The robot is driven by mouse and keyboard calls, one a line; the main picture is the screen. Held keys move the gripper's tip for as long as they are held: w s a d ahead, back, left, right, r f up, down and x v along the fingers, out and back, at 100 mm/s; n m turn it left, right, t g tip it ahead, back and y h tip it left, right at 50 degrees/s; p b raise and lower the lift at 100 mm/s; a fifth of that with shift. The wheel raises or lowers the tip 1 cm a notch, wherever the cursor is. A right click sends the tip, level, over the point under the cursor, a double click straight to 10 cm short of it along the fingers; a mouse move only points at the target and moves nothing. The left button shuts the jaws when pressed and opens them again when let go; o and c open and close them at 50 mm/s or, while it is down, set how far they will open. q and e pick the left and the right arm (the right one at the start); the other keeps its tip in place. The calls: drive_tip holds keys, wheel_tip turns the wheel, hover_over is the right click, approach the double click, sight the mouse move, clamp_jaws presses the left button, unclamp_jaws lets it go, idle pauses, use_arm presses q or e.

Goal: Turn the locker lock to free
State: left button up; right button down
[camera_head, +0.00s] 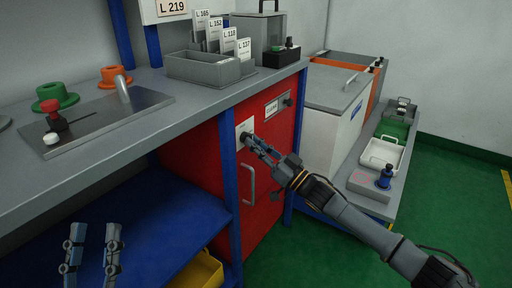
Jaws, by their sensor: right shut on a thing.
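The red locker (213,146) stands under the grey bench top, with a vertical bar handle (249,185) on its door. A pale lock plate (241,128) sits at the door's upper left. My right gripper (245,136) is at the plate with its fingers shut on the lock knob, which the fingers mostly hide. I cannot read the lock's position. My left gripper (91,240) is at the lower left, away from the locker, with its two fingers apart and nothing between them.
A label (272,107) is on the locker door. The bench (196,95) above carries a grey card tray (202,70), a metal plate and green and orange rings. A white bin (333,112) and a low shelf stand to the right. Green floor (440,190) is free at the right.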

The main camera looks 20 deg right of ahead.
use_arm(q)
drive_tip(key=shift+s+r+t, duration=0.25)
drive_tip(key=shift+r+t, duration=0.05)
drive_tip(key=shift+r, duration=0.05)
use_arm(e)
drive_tip(key=shift+f+n+g+y, duration=0.1)
drive_tip(key=shift+n+g+y, duration=0.2)
drive_tip(key=shift+n, duration=0.4)
drive_tip(key=c, duration=1.4)
unclamp_jaws()
drive_tip(key=v, duration=1.2)
